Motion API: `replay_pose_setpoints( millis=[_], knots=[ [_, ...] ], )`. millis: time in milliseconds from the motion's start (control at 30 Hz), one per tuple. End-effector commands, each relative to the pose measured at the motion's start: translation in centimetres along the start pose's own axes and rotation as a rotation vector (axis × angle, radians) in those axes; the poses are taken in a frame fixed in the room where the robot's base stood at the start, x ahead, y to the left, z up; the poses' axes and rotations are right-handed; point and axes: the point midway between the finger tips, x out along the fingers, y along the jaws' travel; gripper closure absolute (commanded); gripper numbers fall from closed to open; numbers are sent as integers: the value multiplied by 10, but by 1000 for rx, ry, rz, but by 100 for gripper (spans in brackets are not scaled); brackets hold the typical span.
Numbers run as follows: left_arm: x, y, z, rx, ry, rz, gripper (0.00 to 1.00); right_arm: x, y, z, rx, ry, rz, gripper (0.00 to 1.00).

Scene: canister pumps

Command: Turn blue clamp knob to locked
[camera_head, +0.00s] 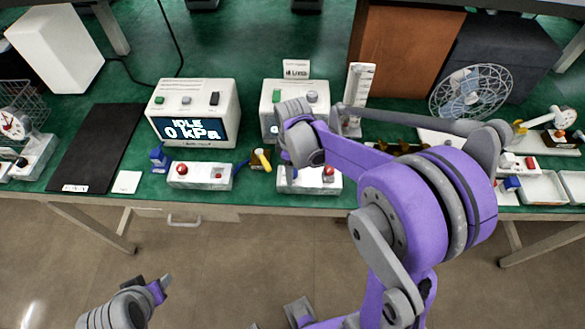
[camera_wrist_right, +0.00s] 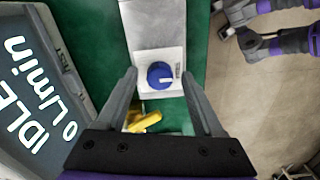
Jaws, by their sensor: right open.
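A round blue knob (camera_wrist_right: 160,74) with a pale pointer mark sits on a light plate (camera_wrist_right: 155,38) in the right wrist view. Small lettering beside it is too small to read. My right gripper (camera_wrist_right: 160,78) is open, with one finger on each side of the knob in the picture and no contact visible.
A yellow-handled valve (camera_head: 262,160) stands just left of the unit and shows in the wrist view (camera_wrist_right: 145,122). A red button (camera_head: 328,173) is at its right. The "IDLE 0 L/min" screen (camera_wrist_right: 35,85) lies close behind. A "0 kPa" box (camera_head: 194,112) stands left.

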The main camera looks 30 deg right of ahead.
Motion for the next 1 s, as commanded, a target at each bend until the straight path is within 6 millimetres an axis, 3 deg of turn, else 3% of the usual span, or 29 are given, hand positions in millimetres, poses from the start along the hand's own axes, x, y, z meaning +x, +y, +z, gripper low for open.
replay_pose_setpoints(
  millis=[233,600,1000],
  knots=[
    [0,0,0,0,0,0,50,0,0,0,0,0,0,33],
    [0,0,0,0,0,0,50,0,0,0,0,0,0,99],
    [1,0,1,0,-1,0,50,0,0,0,39,0,0,100]
  ],
)
